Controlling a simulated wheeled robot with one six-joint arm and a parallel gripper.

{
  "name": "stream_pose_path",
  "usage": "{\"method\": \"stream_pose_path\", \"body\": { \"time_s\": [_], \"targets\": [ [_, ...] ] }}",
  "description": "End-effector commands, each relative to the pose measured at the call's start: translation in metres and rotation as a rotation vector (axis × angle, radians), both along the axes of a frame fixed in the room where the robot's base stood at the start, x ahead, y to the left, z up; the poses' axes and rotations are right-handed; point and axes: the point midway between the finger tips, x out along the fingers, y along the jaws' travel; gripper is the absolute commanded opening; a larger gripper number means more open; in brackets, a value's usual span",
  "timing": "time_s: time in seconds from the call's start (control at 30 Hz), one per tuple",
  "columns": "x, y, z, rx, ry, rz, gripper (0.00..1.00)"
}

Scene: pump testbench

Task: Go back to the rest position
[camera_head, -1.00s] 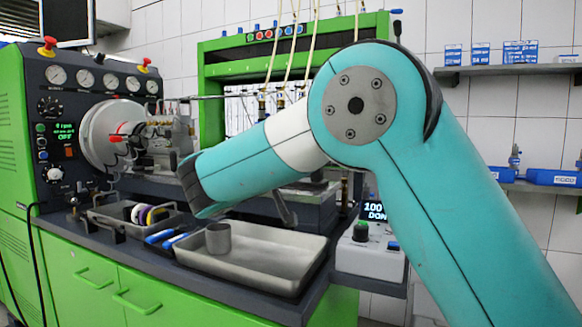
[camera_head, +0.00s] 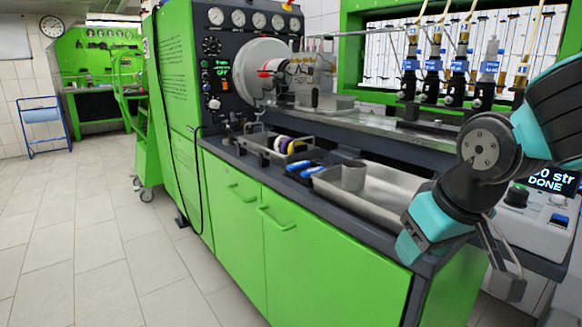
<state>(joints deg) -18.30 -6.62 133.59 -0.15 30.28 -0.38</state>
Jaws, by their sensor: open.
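My arm is at the right of the view, folded, with its teal and black wrist in front of the bench's front edge. My gripper (camera_head: 505,277) hangs below the wrist at the lower right. It is open, and nothing shows between its fingers. It is in front of the bench and apart from the metal tray (camera_head: 385,203), whose right end is partly hidden by my arm.
The green pump testbench (camera_head: 285,230) fills the middle. A small tray with coloured rings (camera_head: 287,145) and blue-handled tools (camera_head: 305,170) lie on it. A control box reading DONE (camera_head: 530,205) stands at the right. The tiled floor (camera_head: 85,240) at the left is clear.

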Motion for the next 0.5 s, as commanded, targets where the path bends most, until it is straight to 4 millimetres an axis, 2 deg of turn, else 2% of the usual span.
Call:
{"method": "stream_pose_path", "body": {
  "time_s": [0.03,0.1,0.3,0.33,0.5],
  "targets": [
    [-0.027,0.008,-0.004,0.037,0.056,0.057,0.48],
    [-0.063,0.019,-0.009,0.081,0.132,0.139,0.48],
    [-0.156,0.040,-0.014,0.183,0.310,0.359,0.48],
    [-0.150,0.040,0.006,0.179,0.302,0.350,0.48],
    [-0.148,0.040,0.050,0.178,0.301,0.347,0.48]
  ]
}}
